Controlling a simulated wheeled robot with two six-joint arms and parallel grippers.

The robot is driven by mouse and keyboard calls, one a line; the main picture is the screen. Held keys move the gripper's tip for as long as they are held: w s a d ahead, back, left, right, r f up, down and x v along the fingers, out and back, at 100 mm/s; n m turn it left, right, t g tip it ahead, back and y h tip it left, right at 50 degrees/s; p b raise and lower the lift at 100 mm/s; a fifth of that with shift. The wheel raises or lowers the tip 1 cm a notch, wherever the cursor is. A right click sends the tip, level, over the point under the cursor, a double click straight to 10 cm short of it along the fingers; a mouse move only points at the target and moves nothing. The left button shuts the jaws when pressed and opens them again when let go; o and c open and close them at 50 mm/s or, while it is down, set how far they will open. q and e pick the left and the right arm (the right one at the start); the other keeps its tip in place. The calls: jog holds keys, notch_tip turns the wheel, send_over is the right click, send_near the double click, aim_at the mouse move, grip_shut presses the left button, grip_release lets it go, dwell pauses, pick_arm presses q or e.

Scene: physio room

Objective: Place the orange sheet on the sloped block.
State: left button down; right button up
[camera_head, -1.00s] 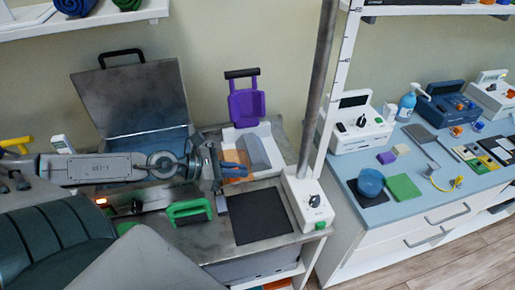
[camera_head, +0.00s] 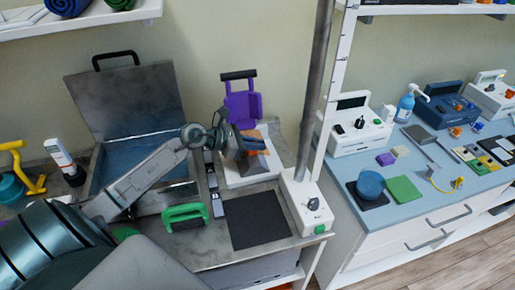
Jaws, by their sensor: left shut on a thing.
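The orange sheet (camera_head: 252,138) is between the jaws of my left gripper (camera_head: 240,146), which is shut on it and partly hides it. The sheet shows just past the fingers, at the upper part of the grey sloped block (camera_head: 259,162). I cannot tell whether the sheet touches the block or is just above it. The block stands in a white tray (camera_head: 237,180). My right gripper is not in view.
A purple holder (camera_head: 243,107) stands behind the tray. A black mat (camera_head: 258,219), a green-handled tool (camera_head: 185,213) and a white control box (camera_head: 307,205) with a metal post lie near. An open metal case (camera_head: 130,100) is at the left.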

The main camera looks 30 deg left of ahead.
aim_at(258, 151)
pick_arm(q)
jog(key=shift+w+r, duration=0.1)
jog(key=shift+w, duration=0.5)
notch_tip(258, 151, down, 3)
jog(key=shift+r+p, duration=0.1)
jog(key=shift+p, duration=0.9)
jog(key=shift+f, duration=0.4)
jog(key=shift+s+f+b, duration=0.1)
jog(key=shift+f+b, duration=0.35)
jog(key=shift+f, duration=0.05)
jog(key=c, duration=1.6)
grip_release()
jog(key=shift+r, duration=0.1)
jog(key=shift+o, duration=0.2)
jog(key=shift+r, duration=0.1)
